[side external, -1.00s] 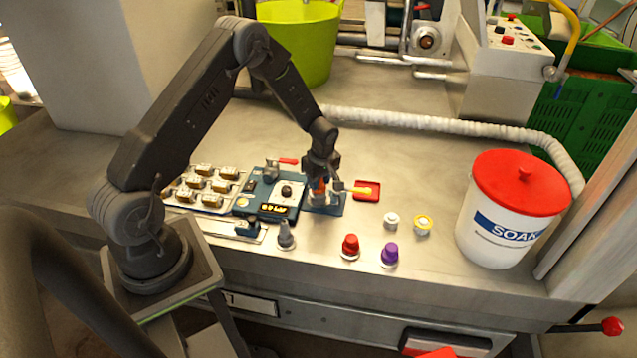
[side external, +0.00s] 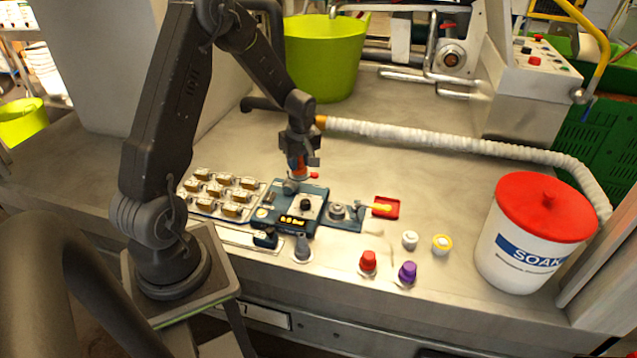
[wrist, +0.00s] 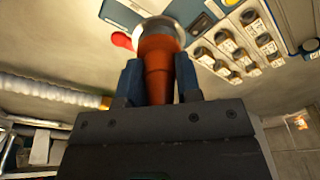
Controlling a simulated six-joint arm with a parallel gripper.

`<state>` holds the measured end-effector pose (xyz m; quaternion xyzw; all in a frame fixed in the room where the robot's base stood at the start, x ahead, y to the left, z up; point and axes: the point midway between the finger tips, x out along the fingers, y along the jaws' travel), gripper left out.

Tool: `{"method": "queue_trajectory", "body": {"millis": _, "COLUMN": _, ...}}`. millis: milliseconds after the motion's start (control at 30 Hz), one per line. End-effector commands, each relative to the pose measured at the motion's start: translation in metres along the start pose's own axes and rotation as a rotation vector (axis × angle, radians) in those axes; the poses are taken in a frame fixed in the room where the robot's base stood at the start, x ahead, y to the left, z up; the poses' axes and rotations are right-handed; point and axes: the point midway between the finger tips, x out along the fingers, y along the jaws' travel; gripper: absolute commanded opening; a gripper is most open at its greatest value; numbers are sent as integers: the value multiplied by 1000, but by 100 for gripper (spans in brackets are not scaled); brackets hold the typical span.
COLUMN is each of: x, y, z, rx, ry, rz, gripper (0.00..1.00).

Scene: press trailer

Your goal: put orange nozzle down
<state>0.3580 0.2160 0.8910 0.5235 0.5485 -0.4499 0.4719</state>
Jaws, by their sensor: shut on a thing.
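The orange nozzle (side external: 298,168) hangs in my gripper (side external: 299,158) above the back part of the blue gauge unit (side external: 293,208). In the wrist view the orange nozzle (wrist: 157,62) sits between my two blue fingers, with a pale metallic collar at its far end. My gripper (wrist: 160,78) is shut on it. The nozzle appears clear of the bench, but its exact height is hard to tell. A grey round fitting (side external: 338,211) on the blue plate to the right of the unit is uncovered.
A red nozzle (side external: 368,262), purple nozzle (side external: 407,273), white cap (side external: 410,240) and yellow-ringed cap (side external: 441,244) stand at front right. A grey cone (side external: 302,248) is at the front. A tray (side external: 206,207) of small blocks lies left, a red tray (side external: 392,208) right, a SOAK bucket (side external: 523,266) far right.

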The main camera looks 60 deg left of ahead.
Motion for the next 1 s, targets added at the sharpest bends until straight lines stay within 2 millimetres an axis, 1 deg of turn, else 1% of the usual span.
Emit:
{"method": "queue_trajectory", "body": {"millis": 67, "x": 0, "y": 0, "z": 10, "rx": 8, "ry": -1, "rz": -1, "gripper": 1}}
{"method": "queue_trajectory", "body": {"millis": 167, "x": 3, "y": 5, "z": 40, "rx": 19, "ry": -2, "rz": -1, "gripper": 1}}
{"method": "queue_trajectory", "body": {"millis": 200, "x": 5, "y": 7, "z": 56, "rx": 25, "ry": -2, "rz": -1, "gripper": 1}}
{"method": "queue_trajectory", "body": {"millis": 267, "x": 8, "y": 8, "z": 82, "rx": 31, "ry": -2, "rz": -1, "gripper": 1}}
{"method": "queue_trajectory", "body": {"millis": 300, "x": 10, "y": 9, "z": 100, "rx": 35, "ry": -2, "rz": 0, "gripper": 1}}
{"method": "queue_trajectory", "body": {"millis": 367, "x": 13, "y": 7, "z": 126, "rx": 40, "ry": -1, "rz": -1, "gripper": 1}}
{"method": "queue_trajectory", "body": {"millis": 400, "x": 15, "y": 6, "z": 142, "rx": 43, "ry": -1, "rz": 1, "gripper": 1}}
{"method": "queue_trajectory", "body": {"millis": 500, "x": 18, "y": 0, "z": 175, "rx": 48, "ry": 0, "rz": 3, "gripper": 1}}
{"method": "queue_trajectory", "body": {"millis": 533, "x": 19, "y": -2, "z": 183, "rx": 50, "ry": 0, "rz": 4, "gripper": 1}}
{"method": "queue_trajectory", "body": {"millis": 600, "x": 21, "y": -6, "z": 197, "rx": 49, "ry": 0, "rz": 4, "gripper": 1}}
{"method": "queue_trajectory", "body": {"millis": 700, "x": 25, "y": -10, "z": 209, "rx": 49, "ry": 1, "rz": 4, "gripper": 1}}
{"method": "queue_trajectory", "body": {"millis": 767, "x": 33, "y": -11, "z": 213, "rx": 50, "ry": 1, "rz": 4, "gripper": 1}}
{"method": "queue_trajectory", "body": {"millis": 900, "x": 55, "y": -12, "z": 217, "rx": 47, "ry": 0, "rz": 2, "gripper": 1}}
{"method": "queue_trajectory", "body": {"millis": 1000, "x": 65, "y": -11, "z": 218, "rx": 46, "ry": 1, "rz": 5, "gripper": 1}}
